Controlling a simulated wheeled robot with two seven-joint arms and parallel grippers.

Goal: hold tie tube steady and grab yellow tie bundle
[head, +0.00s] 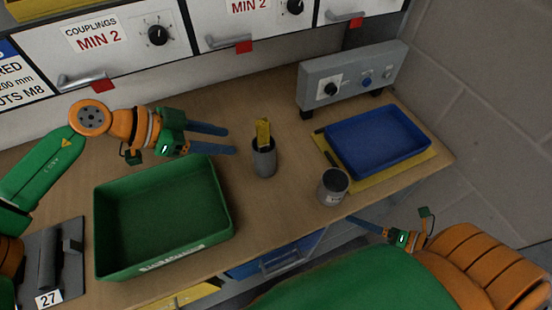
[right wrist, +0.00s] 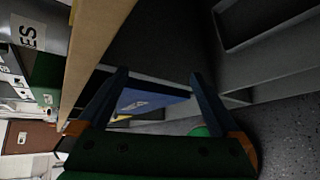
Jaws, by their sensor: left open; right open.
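The grey tie tube (head: 264,160) stands upright on the wooden bench near the middle of the head view. The yellow tie bundle (head: 263,132) sits in it and sticks out of the top. My left gripper (head: 228,141) is open, left of the tube and pointing toward it, its blue fingers a short way from it. My right gripper (head: 366,226) is low by the bench's front edge, right of and apart from the tube. In the right wrist view the right gripper (right wrist: 157,82) is open, with nothing between its fingers.
A green bin (head: 165,255) stands front left on the bench. A grey cup (head: 333,188) stands near the front edge, beside a blue tray (head: 378,140) on a yellow mat. A grey control box (head: 352,78) is behind. Drawers line the back.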

